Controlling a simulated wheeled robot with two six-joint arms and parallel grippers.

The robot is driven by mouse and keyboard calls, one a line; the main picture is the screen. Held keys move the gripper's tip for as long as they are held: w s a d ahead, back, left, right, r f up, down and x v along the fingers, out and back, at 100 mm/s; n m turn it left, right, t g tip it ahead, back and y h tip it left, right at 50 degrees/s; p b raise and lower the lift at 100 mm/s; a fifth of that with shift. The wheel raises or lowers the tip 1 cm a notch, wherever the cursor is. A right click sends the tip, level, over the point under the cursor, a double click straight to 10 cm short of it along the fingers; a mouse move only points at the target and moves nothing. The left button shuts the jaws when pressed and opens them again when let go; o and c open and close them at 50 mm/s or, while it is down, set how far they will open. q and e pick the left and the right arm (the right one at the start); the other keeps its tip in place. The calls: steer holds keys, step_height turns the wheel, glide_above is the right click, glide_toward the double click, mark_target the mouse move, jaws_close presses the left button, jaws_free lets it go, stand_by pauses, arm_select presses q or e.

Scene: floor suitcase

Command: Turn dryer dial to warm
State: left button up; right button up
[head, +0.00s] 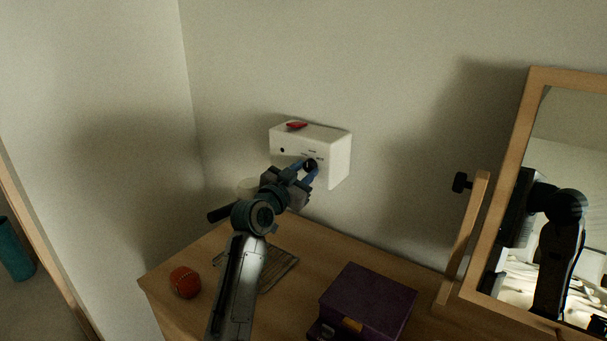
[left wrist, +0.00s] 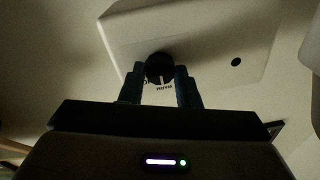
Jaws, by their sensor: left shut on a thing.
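The dryer is a white box (head: 339,165) fixed to the wall above the dresser. It also shows in the left wrist view (left wrist: 215,30). Its dark round dial (head: 311,164) is on the front face; in the left wrist view the dial (left wrist: 159,68) has a pale pointer mark near its lower edge. Small printed labels sit around it, too small to read. My left gripper (head: 308,171) is at the dial, its two blue fingers on either side and shut on it. In the left wrist view the gripper (left wrist: 160,88) hides part of the dial's surround. My right gripper is not in view.
A red object (head: 296,125) lies on top of the dryer. A wood-framed mirror (head: 560,130) stands at the right.

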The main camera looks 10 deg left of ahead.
arm_select(q)
steer(key=shift+f, duration=0.1)
steer(key=o, duration=1)
steer(key=shift+s+a, duration=0.2)
steer(key=shift+s, duration=0.25)
steer(key=b+v, duration=0.2)
steer(key=v, duration=0.8)
